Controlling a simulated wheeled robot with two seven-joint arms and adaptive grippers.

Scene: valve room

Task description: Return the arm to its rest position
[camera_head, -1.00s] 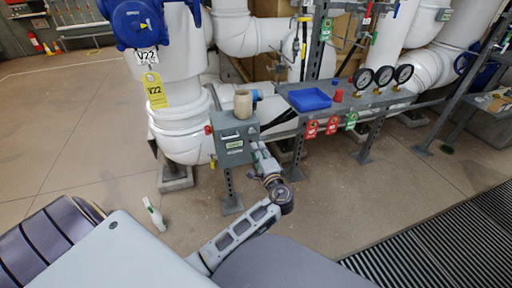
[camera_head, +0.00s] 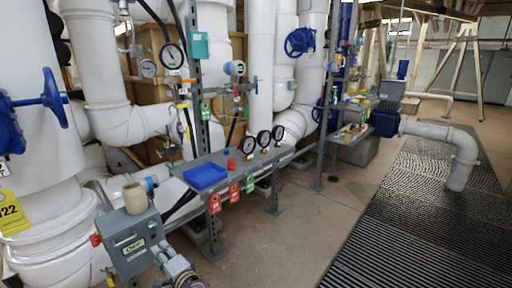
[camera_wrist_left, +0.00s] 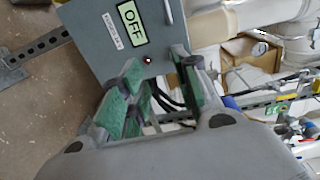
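My left gripper (camera_head: 168,257) shows at the bottom left of the head view, close to the right side of a grey control box (camera_head: 118,240). In the left wrist view its green-padded fingers (camera_wrist_left: 160,82) stand apart with nothing between them. The box (camera_wrist_left: 95,40) lies just beyond the fingertips there, with a lit label reading OFF and a small red light. Whether a fingertip touches the box I cannot tell. Most of my left arm is below the head view. My right gripper is not in view.
A tan jar (camera_head: 135,198) stands on the box. A grey shelf (camera_head: 225,178) to the right carries a blue tray (camera_head: 205,175) and several gauges. White pipes (camera_head: 100,70) stand behind. Open floor (camera_head: 290,225) and a dark grating (camera_head: 420,200) lie to the right.

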